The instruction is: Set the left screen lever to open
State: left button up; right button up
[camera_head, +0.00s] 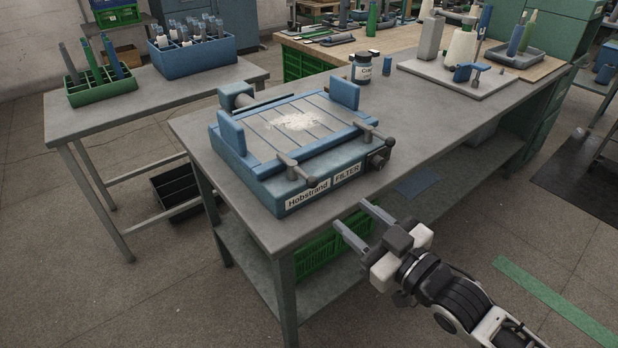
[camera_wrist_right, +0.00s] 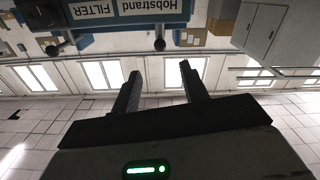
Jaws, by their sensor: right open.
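The blue Hobstrand filter (camera_head: 262,185) stands on the grey bench, a pale powdery patch on its slatted top. In the right wrist view the filter label appears upside down, and the left lever's ball (camera_wrist_right: 159,44) shows just above the gap between my fingertips (camera_wrist_right: 158,72). My left gripper is out of view.
A dark knob (camera_head: 376,160) sits at the filter's front right. A green crate (camera_head: 320,250) lies below. The bench's front edge is near my right gripper.

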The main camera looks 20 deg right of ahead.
aim_at(317, 185)
jog(key=x, duration=1.4)
grip_shut()
jog(key=shift+d, duration=0.1)
